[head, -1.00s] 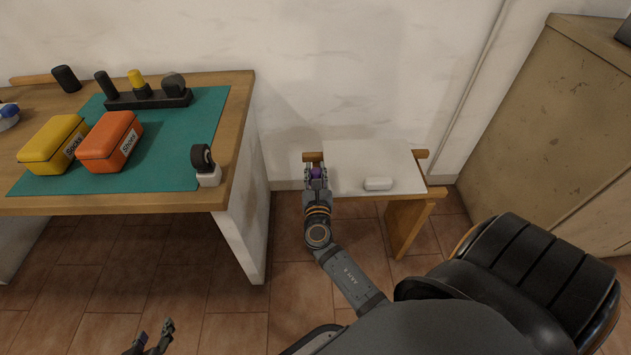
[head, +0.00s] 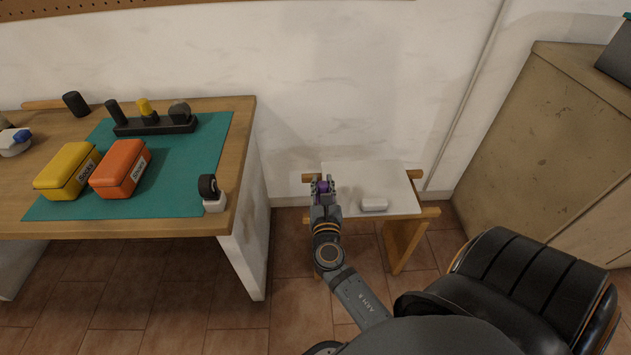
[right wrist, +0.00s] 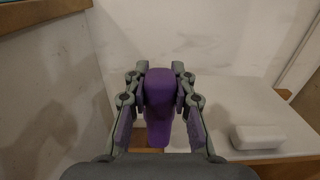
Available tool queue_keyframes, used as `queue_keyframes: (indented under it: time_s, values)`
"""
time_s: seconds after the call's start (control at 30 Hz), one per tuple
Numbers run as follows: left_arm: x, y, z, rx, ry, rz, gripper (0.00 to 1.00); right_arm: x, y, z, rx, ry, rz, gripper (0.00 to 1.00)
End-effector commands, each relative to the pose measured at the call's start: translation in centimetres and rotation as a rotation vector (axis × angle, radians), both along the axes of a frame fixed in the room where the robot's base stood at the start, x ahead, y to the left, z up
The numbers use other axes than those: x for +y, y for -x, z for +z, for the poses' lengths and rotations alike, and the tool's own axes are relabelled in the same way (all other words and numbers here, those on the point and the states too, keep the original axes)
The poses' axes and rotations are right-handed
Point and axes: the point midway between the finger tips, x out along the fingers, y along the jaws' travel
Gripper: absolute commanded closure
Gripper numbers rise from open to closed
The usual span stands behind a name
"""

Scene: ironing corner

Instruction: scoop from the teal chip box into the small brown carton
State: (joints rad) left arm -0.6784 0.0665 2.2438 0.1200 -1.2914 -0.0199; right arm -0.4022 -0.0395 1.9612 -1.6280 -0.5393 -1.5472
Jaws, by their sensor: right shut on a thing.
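My right gripper (head: 323,188) is shut on a purple object (right wrist: 160,100), whose rounded upright body fills the space between the fingers in the right wrist view. It may be a scoop handle; its lower part is hidden. In the head view the purple object (head: 323,186) shows between the fingertips, over the left edge of a small white-topped bench (head: 365,177). My left gripper is out of view. I see no teal chip box and no small brown carton in these frames.
A white block (head: 374,205) lies on the bench, right of my gripper. The workbench (head: 240,150) at left holds a yellow box (head: 62,172), an orange box (head: 118,170) and a black tool rack (head: 155,126). A black chair (head: 530,285) and a cabinet (head: 560,150) stand at right.

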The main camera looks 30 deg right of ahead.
Motion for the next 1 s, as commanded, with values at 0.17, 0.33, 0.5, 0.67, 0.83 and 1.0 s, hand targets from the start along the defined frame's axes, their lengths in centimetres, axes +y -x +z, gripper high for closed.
queue_keyframes:
  time_s: [0.17, 0.33, 0.5, 0.67, 0.83, 1.0]
  values:
    - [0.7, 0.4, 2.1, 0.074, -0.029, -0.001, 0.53, 0.1, 5.0, 3.0, 0.005, 0.000, 0.000, 1.00]
    - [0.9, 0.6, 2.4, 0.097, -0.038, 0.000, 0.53, 0.2, 8.3, 4.4, 0.004, 0.000, -0.001, 1.00]
    - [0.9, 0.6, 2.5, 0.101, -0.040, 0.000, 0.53, 0.2, 9.7, 5.0, 0.001, -0.001, 0.000, 1.00]
    - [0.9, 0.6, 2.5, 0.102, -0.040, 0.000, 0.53, 0.2, 10.0, 5.1, -0.001, -0.001, 0.001, 1.00]
    - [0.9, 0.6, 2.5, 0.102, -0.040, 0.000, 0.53, 0.2, 10.0, 5.1, -0.001, -0.001, 0.001, 1.00]
    - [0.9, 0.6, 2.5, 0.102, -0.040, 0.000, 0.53, 0.8, 9.1, 4.8, 0.004, -0.003, 0.027, 1.00]
